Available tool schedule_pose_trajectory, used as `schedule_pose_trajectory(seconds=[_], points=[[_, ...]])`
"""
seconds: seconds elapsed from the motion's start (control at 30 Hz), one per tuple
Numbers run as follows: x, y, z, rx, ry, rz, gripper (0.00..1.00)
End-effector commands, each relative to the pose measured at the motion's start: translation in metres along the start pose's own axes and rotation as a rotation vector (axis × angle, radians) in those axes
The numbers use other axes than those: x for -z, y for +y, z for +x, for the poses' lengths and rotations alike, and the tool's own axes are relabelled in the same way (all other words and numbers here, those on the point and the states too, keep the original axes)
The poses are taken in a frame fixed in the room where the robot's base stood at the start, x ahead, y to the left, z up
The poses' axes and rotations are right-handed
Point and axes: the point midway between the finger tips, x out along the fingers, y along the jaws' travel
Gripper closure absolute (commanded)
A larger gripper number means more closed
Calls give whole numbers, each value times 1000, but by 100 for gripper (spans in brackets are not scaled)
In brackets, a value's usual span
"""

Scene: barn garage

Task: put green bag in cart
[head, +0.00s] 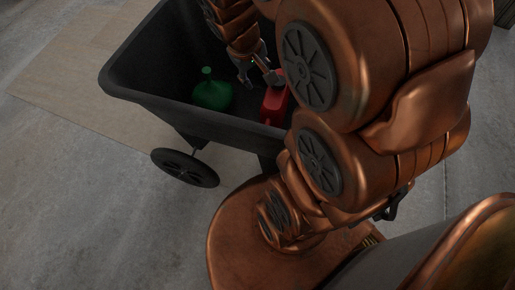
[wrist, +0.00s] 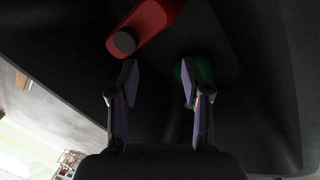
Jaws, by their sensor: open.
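The green bag (head: 212,93) lies inside the black cart (head: 190,112), toward its left part, and looks rounded with a small knob on top. It also shows in the wrist view (wrist: 205,70), partly hidden behind the right finger. My gripper (head: 256,78) is inside the cart, to the right of the green bag and apart from it. In the wrist view its two fingers (wrist: 160,85) are spread with nothing between them.
A red container (head: 274,104) with a dark cap sits in the cart close to my gripper; it also shows in the wrist view (wrist: 150,22). The cart has raised walls and a dark wheel (head: 185,167). Bare concrete floor (head: 80,190) lies to the left.

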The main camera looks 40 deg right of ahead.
Motion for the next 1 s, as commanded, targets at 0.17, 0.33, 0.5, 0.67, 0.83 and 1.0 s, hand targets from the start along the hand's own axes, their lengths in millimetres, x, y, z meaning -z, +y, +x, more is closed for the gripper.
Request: schedule_pose_trajectory(seconds=[0.17,0.33,0.5,0.67,0.83,1.0], points=[[-82,-59,-29,128,-173,-27,52],[-149,-100,-54,235,-319,-76,52],[-183,-118,-68,290,-395,-109,52],[-189,-122,-71,301,-411,-114,52],[-188,-121,-70,299,-409,-114,52],[-186,-119,-78,298,-404,-112,52]])
